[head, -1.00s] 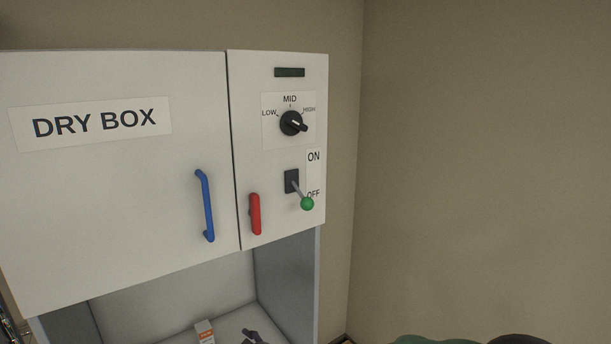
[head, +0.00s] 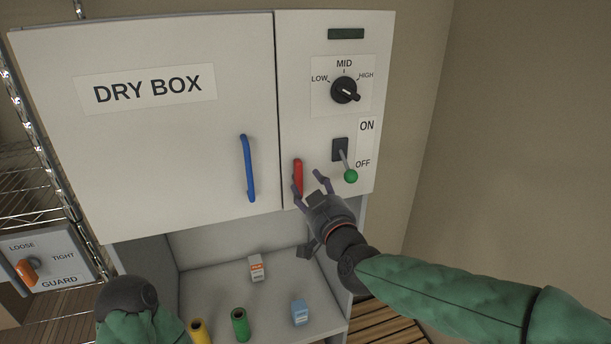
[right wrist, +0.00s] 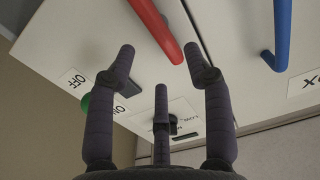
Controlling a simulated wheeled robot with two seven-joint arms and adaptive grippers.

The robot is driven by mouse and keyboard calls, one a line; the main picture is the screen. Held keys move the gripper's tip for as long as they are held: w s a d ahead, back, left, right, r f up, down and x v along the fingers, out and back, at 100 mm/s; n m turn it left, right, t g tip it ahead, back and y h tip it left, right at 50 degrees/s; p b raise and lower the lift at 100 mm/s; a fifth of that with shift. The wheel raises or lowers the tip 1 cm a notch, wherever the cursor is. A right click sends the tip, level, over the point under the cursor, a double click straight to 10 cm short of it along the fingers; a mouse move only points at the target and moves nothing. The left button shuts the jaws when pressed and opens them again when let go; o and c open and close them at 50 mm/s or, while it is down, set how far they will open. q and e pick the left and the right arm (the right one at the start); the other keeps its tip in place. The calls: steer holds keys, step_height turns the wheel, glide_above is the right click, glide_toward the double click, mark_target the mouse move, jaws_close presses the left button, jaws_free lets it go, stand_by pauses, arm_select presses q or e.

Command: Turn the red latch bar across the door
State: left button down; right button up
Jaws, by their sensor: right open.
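The red latch bar (head: 298,174) is upright on the panel, just right of the door seam. The dry box door (head: 160,160) looks shut and has a blue handle (head: 248,168). My right gripper (head: 309,181) is open at the bar's lower part, with its fingers partly covering it. In the right wrist view, the bar (right wrist: 153,25) reaches down between the spread fingers (right wrist: 157,50); I cannot tell whether any finger touches it. Only a dark joint and green sleeve of my left arm show at lower left; its gripper is not visible.
A toggle lever with a green ball (head: 350,176) points down just right of my right gripper. A black knob (head: 344,90) is above. The open shelf (head: 210,285) below holds small boxes and spools. A guard switch plate (head: 45,262) stands at left.

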mark_target(302, 176)
steer(key=x, duration=0.3)
steer(key=shift+w+a+p, duration=0.2)
steer(key=shift+a+p, duration=0.05)
steer(key=shift+p, duration=0.15)
steer(key=shift+w+a, duration=0.1)
steer(key=shift+w, duration=0.55)
jaws_close()
